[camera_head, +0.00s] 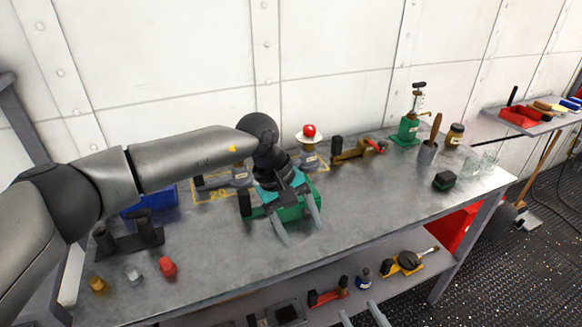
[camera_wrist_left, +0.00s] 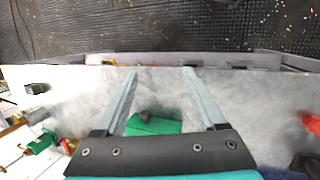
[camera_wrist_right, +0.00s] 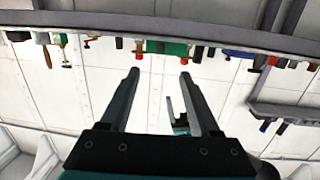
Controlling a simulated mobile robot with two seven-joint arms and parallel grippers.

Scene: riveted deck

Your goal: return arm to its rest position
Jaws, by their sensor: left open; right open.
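My left arm reaches in from the left over the workbench (camera_head: 215,265). My left gripper (camera_head: 301,234) points down with its two fingers spread, above the bench top. A green block-like thing (camera_head: 292,213) with a dark knob is beside and behind the fingers. In the left wrist view the open fingers (camera_wrist_left: 159,72) have nothing between their tips, and the green thing (camera_wrist_left: 152,126) shows between their bases. My right gripper (camera_wrist_right: 160,74) is open and empty in the right wrist view. Two pale finger tips (camera_head: 362,316) also show at the bottom edge of the head view.
A red-topped device (camera_head: 309,133), a green hand pump (camera_head: 409,128), a blue bin (camera_head: 150,203) and a dark two-post stand (camera_head: 128,236) are on the bench. A red piece (camera_head: 167,267) lies in front. The bench's front middle is clear. A lower shelf (camera_head: 330,300) holds tools.

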